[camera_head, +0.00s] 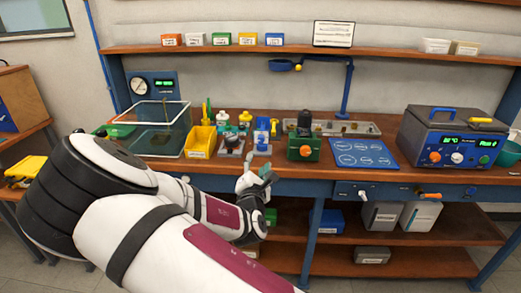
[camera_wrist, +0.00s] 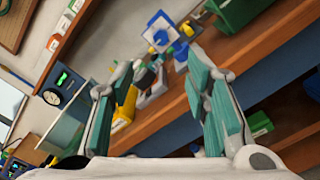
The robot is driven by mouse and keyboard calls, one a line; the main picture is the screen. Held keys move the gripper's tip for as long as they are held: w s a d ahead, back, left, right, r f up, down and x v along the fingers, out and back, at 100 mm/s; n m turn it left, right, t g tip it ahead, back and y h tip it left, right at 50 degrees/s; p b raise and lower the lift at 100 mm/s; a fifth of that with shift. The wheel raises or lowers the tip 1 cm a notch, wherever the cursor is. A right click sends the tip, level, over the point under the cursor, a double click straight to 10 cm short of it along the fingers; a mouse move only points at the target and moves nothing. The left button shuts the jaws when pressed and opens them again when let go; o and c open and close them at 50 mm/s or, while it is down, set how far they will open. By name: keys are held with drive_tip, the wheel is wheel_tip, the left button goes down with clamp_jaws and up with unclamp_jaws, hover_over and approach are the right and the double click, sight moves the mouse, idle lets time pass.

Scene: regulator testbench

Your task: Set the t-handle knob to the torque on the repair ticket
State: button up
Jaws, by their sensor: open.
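My gripper (camera_head: 258,183) is open and empty in front of the bench edge. In the wrist view my gripper (camera_wrist: 165,62) has its two teal fingers spread apart. A fixture with blue parts (camera_head: 262,136) stands on the bench above and beyond my gripper; a blue fixture also shows past the fingers in the wrist view (camera_wrist: 158,30). A green block with a black top and an orange knob (camera_head: 305,148) stands to its right. I cannot tell which part is the t-handle knob. A white card with writing (camera_head: 333,33), possibly the repair ticket, stands on the shelf; its text is unreadable.
A yellow bin (camera_head: 201,141) and a clear tank (camera_head: 158,128) stand at left. A blue mat (camera_head: 361,153) and a grey machine with knobs (camera_head: 453,137) are at right. The bench's front edge (camera_head: 285,172) is close to my gripper. A lower shelf (camera_head: 390,238) holds boxes.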

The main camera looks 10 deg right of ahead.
sight(261, 140)
drive_tip(key=x, duration=1.3)
drive_tip(key=shift+w+d+f+b, duration=0.1)
drive_tip(key=shift+w+b, duration=0.1)
drive_tip(key=shift+b, duration=0.1)
clamp_jaws()
